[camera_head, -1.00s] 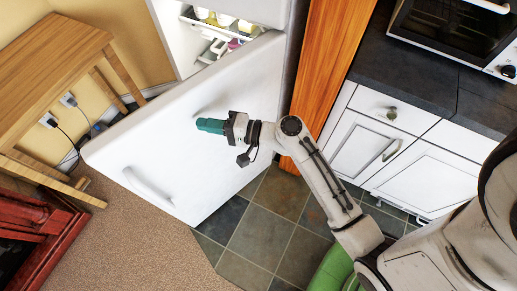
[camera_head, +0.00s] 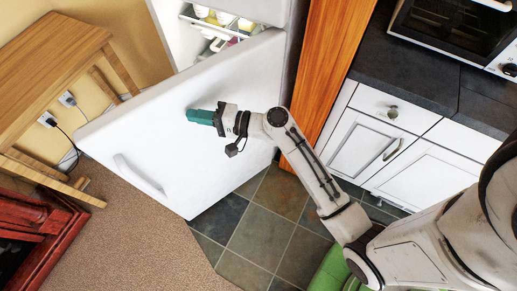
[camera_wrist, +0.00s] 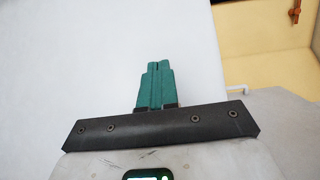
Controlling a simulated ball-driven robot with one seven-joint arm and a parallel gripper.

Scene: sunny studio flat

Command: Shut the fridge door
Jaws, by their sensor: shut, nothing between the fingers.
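The white fridge door (camera_head: 190,140) stands open, its outer face toward me and its hinge side at the right. Its handle (camera_head: 138,175) is near the lower-left end. Behind the door's top edge, part of the fridge interior (camera_head: 212,22) shows with food on a shelf. My gripper (camera_head: 192,116) is shut and empty, its teal fingertips at the door's outer face, seemingly against it. In the wrist view the shut fingers (camera_wrist: 155,70) point at the plain white door (camera_wrist: 80,70); exact contact is hard to see.
A wooden table (camera_head: 50,60) stands left, beyond the door's free end, with wall sockets and cords beside it. A red wooden piece (camera_head: 40,230) is at lower left. White cabinets (camera_head: 375,140) with a dark counter stand right. The carpet and tiles below the door are clear.

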